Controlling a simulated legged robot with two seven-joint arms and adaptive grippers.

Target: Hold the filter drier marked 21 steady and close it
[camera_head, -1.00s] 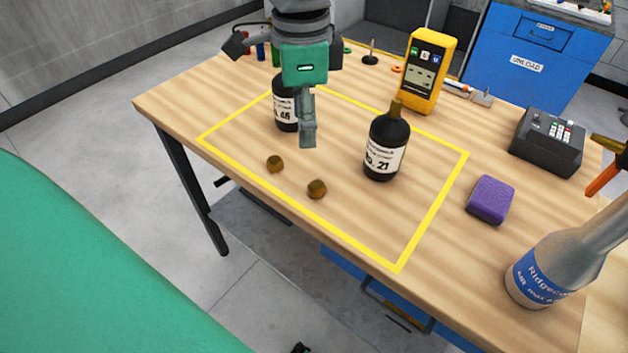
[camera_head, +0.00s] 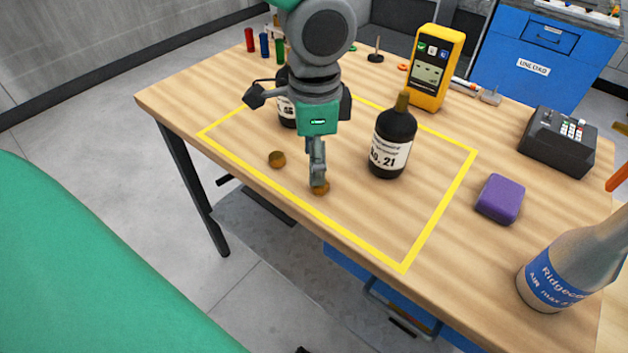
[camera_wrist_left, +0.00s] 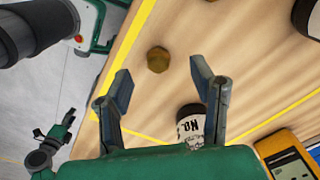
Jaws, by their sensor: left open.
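The filter drier marked 21 (camera_head: 392,140) is a black bottle-shaped body with a white label and a brass neck. Two brass caps lie on the table, the left one (camera_head: 277,159) and the right one (camera_head: 320,189). My left gripper (camera_head: 318,178) is left of the drier, and its fingertips partly cover the right cap. In the wrist view its fingers (camera_wrist_left: 162,86) are apart and empty, with a cap (camera_wrist_left: 158,60) beyond them.
A second black drier (camera_head: 286,112) stands behind my left gripper, partly hidden. A yellow meter (camera_head: 436,70), a dark keypad device (camera_head: 556,142), a purple block (camera_head: 500,198) and a grey bottle with a blue label (camera_head: 560,270) stand around the yellow outline (camera_head: 440,210).

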